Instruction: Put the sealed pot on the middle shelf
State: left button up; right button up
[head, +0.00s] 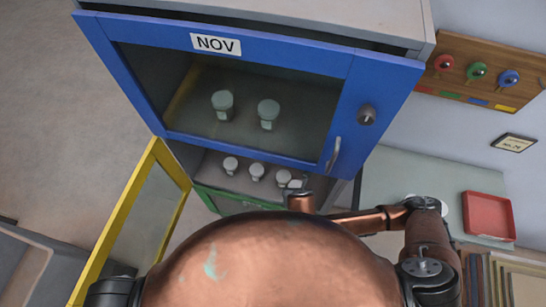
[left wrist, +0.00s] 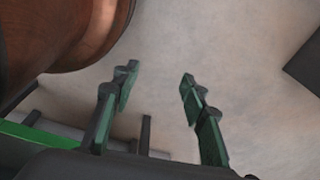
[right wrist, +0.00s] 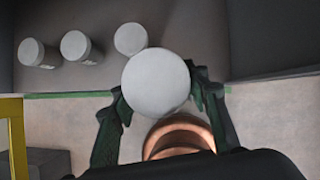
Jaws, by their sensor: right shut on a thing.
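The pot (right wrist: 157,82) in my right gripper (right wrist: 160,98) shows a round pale grey lid in the right wrist view. The green fingers are closed on its two sides. In the head view this gripper (head: 299,190) reaches the opening of the middle compartment, under the blue door. The middle shelf (right wrist: 95,82) holds three similar pots in a row: left (right wrist: 38,53), middle (right wrist: 76,46) and right (right wrist: 130,38). The held pot overlaps the right one in view; I cannot tell whether it touches the shelf. My left gripper (left wrist: 158,73) is open and empty above the floor.
The blue door (head: 266,43), marked NOV, is shut, with two pots behind its glass. The yellow door (head: 128,222) stands open at the left. A green-framed compartment (head: 228,204) is below. A counter with a red tray (head: 489,215) is at the right.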

jog(key=shift+w+d+f, duration=0.35)
jog(key=shift+w+d, duration=0.25)
jog(key=shift+w, duration=0.2)
jog(key=w+d+f, duration=0.1)
jog(key=w+f, duration=0.1)
jog(key=w, duration=0.1)
jog(key=w+d+f, duration=0.1)
jog(key=w+f, duration=0.2)
jog(key=w+d+f, duration=0.1)
jog(key=w+f, duration=0.2)
jog(key=w, duration=0.1)
jog(key=shift+d, duration=0.25)
jog(key=shift+w+d+f, duration=0.15)
jog(key=shift+w+f, duration=0.25)
jog(key=shift+f, duration=0.1)
notch_tip(320, 180, down, 3)
jog(key=shift+f, duration=0.15)
jog(key=o, duration=0.7)
jog(key=shift+f, duration=0.1)
jog(key=shift+o, duration=1.1)
pick_arm(q)
jog(key=s, duration=0.3)
jog(key=shift+s+f, duration=0.3)
